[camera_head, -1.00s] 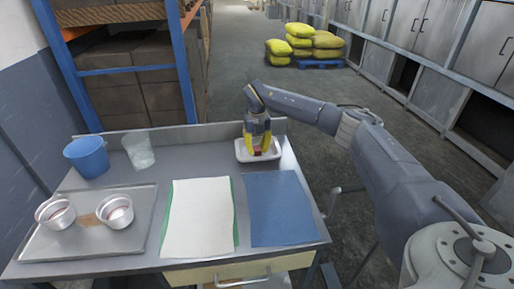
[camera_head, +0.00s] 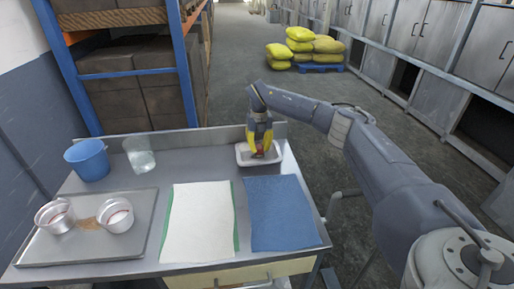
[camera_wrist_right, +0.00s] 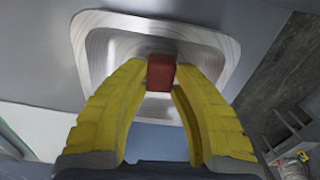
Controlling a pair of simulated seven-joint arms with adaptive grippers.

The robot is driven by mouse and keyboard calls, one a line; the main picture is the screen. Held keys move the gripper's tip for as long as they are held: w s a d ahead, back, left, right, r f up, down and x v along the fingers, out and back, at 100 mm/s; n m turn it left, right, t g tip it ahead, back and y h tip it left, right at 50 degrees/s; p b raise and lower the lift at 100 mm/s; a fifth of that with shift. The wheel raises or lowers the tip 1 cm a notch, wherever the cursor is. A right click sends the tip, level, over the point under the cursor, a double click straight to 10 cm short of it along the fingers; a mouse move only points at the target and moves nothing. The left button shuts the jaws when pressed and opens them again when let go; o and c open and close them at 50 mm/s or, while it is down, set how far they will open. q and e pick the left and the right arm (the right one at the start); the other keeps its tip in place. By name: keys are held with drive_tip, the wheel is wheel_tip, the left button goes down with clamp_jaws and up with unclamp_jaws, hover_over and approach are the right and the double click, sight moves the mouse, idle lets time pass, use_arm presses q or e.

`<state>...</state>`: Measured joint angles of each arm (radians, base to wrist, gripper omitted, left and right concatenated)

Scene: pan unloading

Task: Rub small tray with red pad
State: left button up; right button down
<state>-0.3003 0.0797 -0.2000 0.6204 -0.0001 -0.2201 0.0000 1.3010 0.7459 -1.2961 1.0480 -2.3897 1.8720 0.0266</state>
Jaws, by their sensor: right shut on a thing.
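My right gripper (camera_head: 259,148), with yellow fingers, points down over the tray. In the right wrist view its fingers (camera_wrist_right: 160,75) are shut on the red pad (camera_wrist_right: 161,72), a small red block held over the tray's inside. I cannot tell whether the pad touches the tray floor. My left gripper is not in view.
A blue bucket (camera_head: 87,159) and a clear cup (camera_head: 140,155) stand at the back left. A large metal tray (camera_head: 95,248) holds two metal cups at the front left. A white cloth (camera_head: 198,222) and a blue cloth (camera_head: 279,212) lie flat in front of the small tray.

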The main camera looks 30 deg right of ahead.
sight(261, 152)
drive_tip(key=shift+s+a, duration=0.35)
drive_tip(key=shift+s, duration=0.45)
drive_tip(key=shift+s+a, duration=0.35)
drive_tip(key=shift+s, duration=0.4)
drive_tip(key=shift+f, duration=0.15)
drive_tip(key=shift+w+d, duration=0.35)
drive_tip(key=shift+w, duration=0.45)
drive_tip(key=shift+w+d, duration=0.35)
drive_tip(key=shift+w, duration=0.45)
drive_tip(key=shift+r, duration=0.2)
drive_tip(key=shift+r, duration=2.95)
